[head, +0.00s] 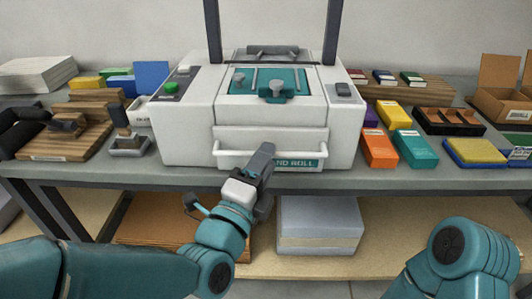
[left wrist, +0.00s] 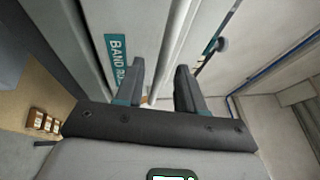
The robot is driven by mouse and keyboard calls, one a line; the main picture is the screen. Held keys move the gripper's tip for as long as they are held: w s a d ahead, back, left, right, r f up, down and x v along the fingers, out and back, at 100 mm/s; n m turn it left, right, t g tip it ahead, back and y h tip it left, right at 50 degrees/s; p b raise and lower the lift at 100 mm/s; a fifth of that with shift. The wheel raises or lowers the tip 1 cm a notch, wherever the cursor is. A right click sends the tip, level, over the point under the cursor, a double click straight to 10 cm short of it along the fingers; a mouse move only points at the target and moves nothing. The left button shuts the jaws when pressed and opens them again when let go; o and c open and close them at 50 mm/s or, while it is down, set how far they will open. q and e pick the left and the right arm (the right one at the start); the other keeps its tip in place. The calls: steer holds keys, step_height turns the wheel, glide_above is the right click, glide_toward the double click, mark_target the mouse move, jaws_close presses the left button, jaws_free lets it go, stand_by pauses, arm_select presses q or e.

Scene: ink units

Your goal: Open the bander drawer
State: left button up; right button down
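The bander (head: 190,130) is a large white machine on the grey bench. Its drawer (head: 270,137) is at the lower front, with a white bar handle (head: 232,154) and a teal "BAND ROLL" label (head: 299,163). The drawer front looks flush and closed. My left gripper (head: 266,152) is at the handle and hides part of it and of the label. In the left wrist view, its two fingers (left wrist: 159,67) are apart and the white handle (left wrist: 172,60) runs through the gap between them. My right gripper is out of view; only my right arm shows.
Wooden blocks and a stamp (head: 128,145) stand left of the bander. Orange (head: 380,148) and teal (head: 414,148) boxes stand close on its right. Below the bench, a shelf holds a grey-white stack (head: 320,225). The space before the drawer is clear except for my arm.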

arm_select(q)
steer(key=shift+w+d+r, duration=0.1)
steer(key=shift+w+d, duration=0.05)
steer(key=shift+w, duration=0.25)
jaws_close()
